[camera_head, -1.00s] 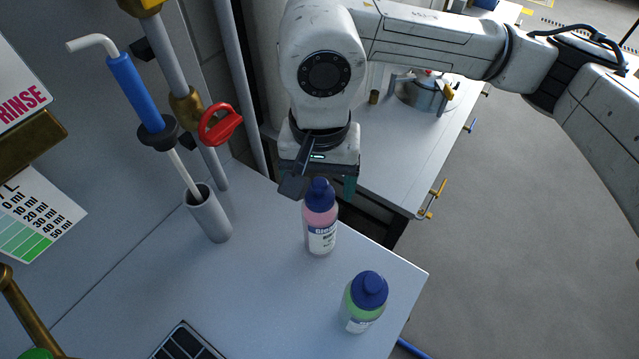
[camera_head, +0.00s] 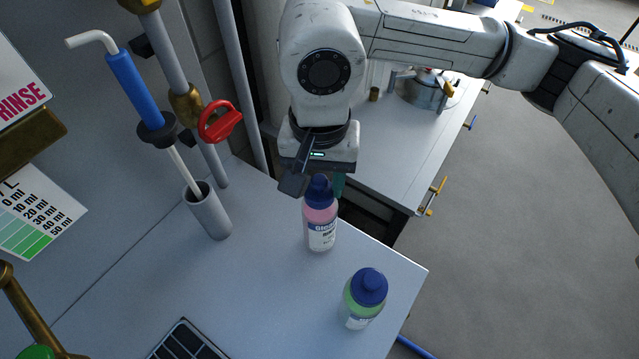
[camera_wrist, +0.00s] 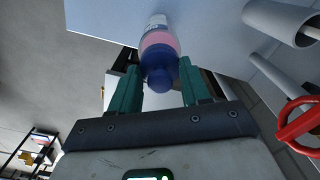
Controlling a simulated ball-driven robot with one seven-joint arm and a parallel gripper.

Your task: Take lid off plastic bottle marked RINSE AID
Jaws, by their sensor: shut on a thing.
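A clear bottle (camera_head: 320,231) with pink liquid, a white-and-blue label and a blue lid (camera_head: 319,188) stands upright on the grey bench; its label is too small to read surely. The wrist view also shows the bottle (camera_wrist: 158,38) and its lid (camera_wrist: 160,70). My gripper (camera_wrist: 161,76) is shut on the lid, with one green finger on each side of it. In the head view the gripper covers part of the lid's top. The lid is on the bottle. A second bottle (camera_head: 362,305), green with a blue lid, stands nearer the camera.
A grey tube holder (camera_head: 207,214) with a blue-handled tool (camera_head: 136,92) stands left of the pink bottle. A red handle (camera_head: 221,122) sits on the pipe behind. A dark panelled tray (camera_head: 187,342) lies at the front. The bench (camera_head: 262,275) is clear between them.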

